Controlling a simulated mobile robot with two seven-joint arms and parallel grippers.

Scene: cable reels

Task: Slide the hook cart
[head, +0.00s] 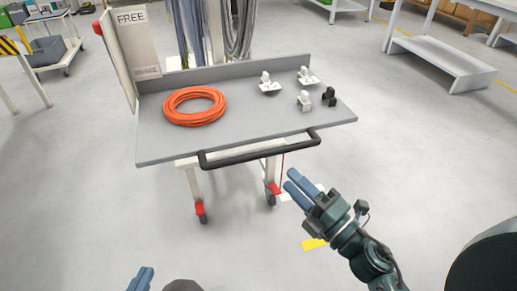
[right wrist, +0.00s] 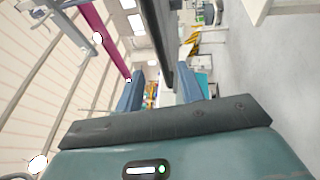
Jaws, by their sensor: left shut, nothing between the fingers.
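The hook cart (head: 240,137) has a grey top, pale legs and red-marked wheels. Its black handle (head: 260,151) runs along the near edge. My right gripper (head: 291,181) is just below and in front of the handle's right end, open and empty, apart from it. In the right wrist view, a dark bar, which looks like the handle (right wrist: 156,35), shows ahead of the two blue fingers (right wrist: 160,90). My left gripper (head: 141,276) shows only its fingertips at the bottom edge, shut and empty, well away from the cart.
An orange cable coil (head: 194,106) and several small hooks (head: 305,99) lie on the cart. A board marked FREE (head: 134,45) and hanging grey cables (head: 238,30) are at its back. A white rack (head: 440,62) stands at the right. The floor around the cart is mostly clear.

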